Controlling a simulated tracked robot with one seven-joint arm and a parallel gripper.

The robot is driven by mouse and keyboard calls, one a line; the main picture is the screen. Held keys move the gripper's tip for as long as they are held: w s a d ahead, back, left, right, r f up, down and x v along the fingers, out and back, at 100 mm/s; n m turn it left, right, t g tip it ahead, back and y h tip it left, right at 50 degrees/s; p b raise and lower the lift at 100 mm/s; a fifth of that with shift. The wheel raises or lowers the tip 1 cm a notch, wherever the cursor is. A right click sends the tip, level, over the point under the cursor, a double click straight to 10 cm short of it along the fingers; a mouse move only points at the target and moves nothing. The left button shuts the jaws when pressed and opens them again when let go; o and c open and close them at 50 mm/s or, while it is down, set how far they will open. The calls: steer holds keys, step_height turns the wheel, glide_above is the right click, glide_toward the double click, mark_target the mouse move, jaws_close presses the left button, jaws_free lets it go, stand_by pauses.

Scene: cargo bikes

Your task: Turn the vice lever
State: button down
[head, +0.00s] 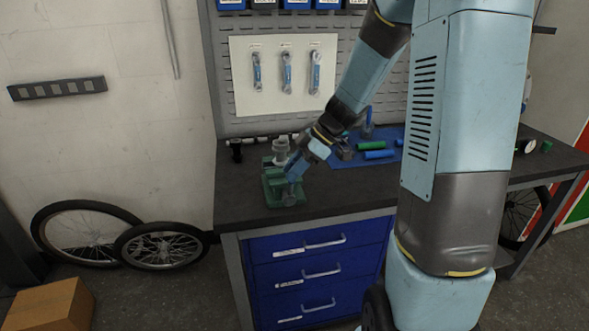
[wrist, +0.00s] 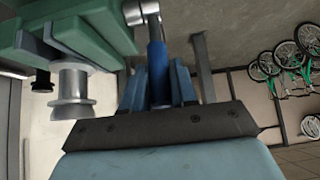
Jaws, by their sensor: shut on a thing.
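A green vice (head: 272,188) stands on the dark workbench near its left front corner. In the wrist view its green body (wrist: 90,35) fills the upper left. The vice lever (wrist: 156,52) is a blue-gripped bar that hangs from a metal end piece at the top. My gripper (head: 294,176) is at the front right of the vice, and its fingers (wrist: 158,85) stand on both sides of the blue lever, shut on it. The lever is mostly hidden by my gripper in the head view.
A silver spool-shaped part (wrist: 73,92) sits beside the vice body. A blue mat (head: 345,160) with green and blue cylinders lies to the right on the workbench (head: 236,190). Blue drawers (head: 310,270) are below. Two wheels (head: 165,245) lean at the wall on the left.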

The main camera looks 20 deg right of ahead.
steer(key=shift+d, duration=0.15)
steer(key=c, duration=1.2)
jaws_free()
steer(key=shift+o, duration=1.1)
steer(key=v, duration=1.3)
steer(key=shift+d+r, duration=0.15)
steer(key=shift+d, duration=0.1)
steer(key=s+a+r+m+t+h, duration=0.1)
steer(key=s+r+m+t+h, duration=0.1)
steer(key=s+m, duration=0.6)
steer(key=s+a+r+m+t+h, duration=0.2)
steer(key=s+m+h, duration=0.4)
steer(key=s+m, duration=0.3)
steer(key=s+r+t, duration=0.1)
steer(key=s+r, duration=0.1)
steer(key=s, duration=0.2)
steer(key=shift+s+m, duration=0.3)
steer(key=shift+s, duration=0.05)
